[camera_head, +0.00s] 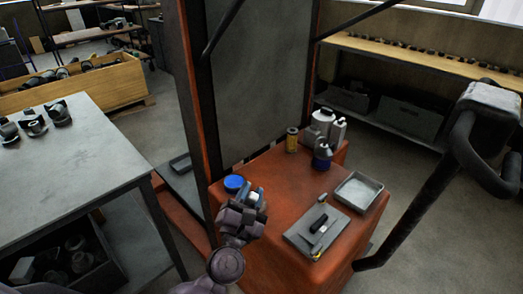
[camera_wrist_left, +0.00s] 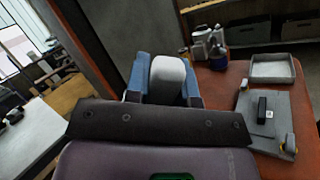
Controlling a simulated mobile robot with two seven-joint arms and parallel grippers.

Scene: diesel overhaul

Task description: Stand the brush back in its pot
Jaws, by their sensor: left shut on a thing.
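My left gripper (camera_head: 254,198) is over the left front part of the orange-red top, its blue fingers shut on a pale grey-white piece, probably the brush. In the left wrist view this blunt piece (camera_wrist_left: 167,78) shows between the blue fingers; the rest of it is hidden by the gripper. A round blue-topped pot or tin (camera_head: 234,183) stands just behind and left of the gripper, apart from the held piece as far as I can tell. A dark blue jar (camera_head: 322,160) stands farther back right; I cannot tell which is the brush's pot. My right gripper is not in view.
On the orange-red top (camera_head: 283,187) are a grey plate (camera_head: 300,240) with a black block, a shallow tray (camera_head: 358,191), a yellow tin (camera_head: 292,140) and white bottles (camera_head: 322,122). A dark bent tube (camera_head: 425,205) rises at right. A grey table (camera_head: 75,165) is at left.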

